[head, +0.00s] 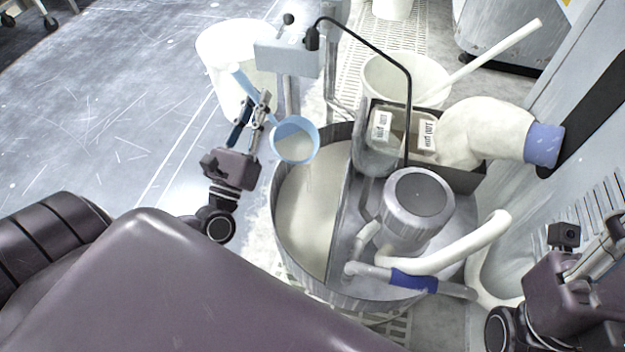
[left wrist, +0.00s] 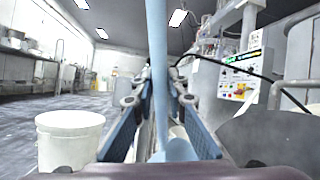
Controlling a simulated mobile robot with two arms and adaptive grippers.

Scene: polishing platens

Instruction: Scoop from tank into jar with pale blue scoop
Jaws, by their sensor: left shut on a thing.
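The pale blue scoop (head: 306,128) is held by its handle in my left gripper (head: 255,118), which is shut on it. Its bowl is over the left rim of the tank, with pale cream material inside. The handle also stands upright between the fingers in the left wrist view (left wrist: 157,60). The round metal tank (head: 283,240) holds pale cream slurry in its open left half. A large white round container (head: 215,45) stands behind my left gripper, and also shows in the left wrist view (left wrist: 70,145); I cannot tell if it is the jar. My right gripper (head: 603,245) is partly visible at the right edge.
A motor (head: 418,200) and pale hoses (head: 450,258) cover the tank's right half. A thin black bent pipe (head: 408,100) rises over the tank. A white bucket (head: 375,72) with a pale stick stands behind. Open floor (head: 110,110) lies to the left.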

